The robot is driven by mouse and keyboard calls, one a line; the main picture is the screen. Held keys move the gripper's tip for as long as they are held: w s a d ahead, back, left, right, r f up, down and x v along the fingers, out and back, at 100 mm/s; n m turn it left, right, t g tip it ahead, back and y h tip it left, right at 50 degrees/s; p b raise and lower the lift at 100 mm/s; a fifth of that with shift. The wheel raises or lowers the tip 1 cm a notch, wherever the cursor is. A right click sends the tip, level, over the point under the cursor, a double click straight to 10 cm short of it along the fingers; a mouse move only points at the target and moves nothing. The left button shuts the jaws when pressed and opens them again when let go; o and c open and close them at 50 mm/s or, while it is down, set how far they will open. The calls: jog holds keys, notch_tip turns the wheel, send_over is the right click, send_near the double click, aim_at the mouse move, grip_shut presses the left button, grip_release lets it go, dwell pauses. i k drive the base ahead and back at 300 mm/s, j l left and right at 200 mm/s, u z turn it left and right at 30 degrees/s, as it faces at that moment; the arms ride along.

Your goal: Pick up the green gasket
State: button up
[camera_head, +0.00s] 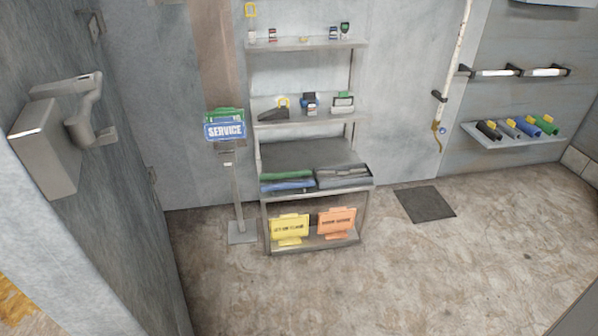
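Two green things could be the green gasket, and I cannot tell which. One is a green rolled piece (543,124) with a yellow tag, at the right end of a row on the right wall shelf (500,142). Beside it lie a blue roll (527,126), a grey roll (508,130) and a black roll (488,131). The other is a green folded strip (287,175) lying above a blue folded strip (287,185) on the middle rack, left of grey folded pieces (343,177). My gripper is not in view.
A sign stand (238,190) stands left of the shelf rack (312,118). Yellow (289,227) and orange (337,222) signs sit low on the rack. A dark mat (425,204) lies on the otherwise open floor. A grey door latch (85,110) juts out at left.

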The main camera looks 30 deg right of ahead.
aim_at(304, 173)
jog(key=i+l, duration=0.15)
jog(key=l, duration=0.25)
jog(key=i+l, duration=0.1)
jog(key=l, duration=0.3)
jog(key=i+l, duration=0.15)
jog(key=l, duration=0.25)
jog(key=i+l+z, duration=0.1)
jog(key=l, duration=0.35)
jog(key=i+l, duration=0.2)
jog(key=l, duration=0.2)
jog(key=i+l+u, duration=0.15)
jog(key=l, duration=0.15)
jog(key=i+l+u, duration=0.15)
jog(key=l, duration=0.2)
jog(key=l+u, duration=0.1)
jog(key=l, duration=0.2)
jog(key=i+l+u, duration=0.15)
jog(key=l, duration=0.2)
jog(key=i+l+u, duration=0.15)
jog(key=l, duration=0.15)
jog(key=i+l+u, duration=0.1)
jog(key=l, duration=0.2)
jog(key=i+l+u, duration=0.15)
jog(key=l, duration=0.2)
jog(key=i+l, duration=0.1)
jog(key=i, duration=0.15)
jog(key=j+u, duration=0.05)
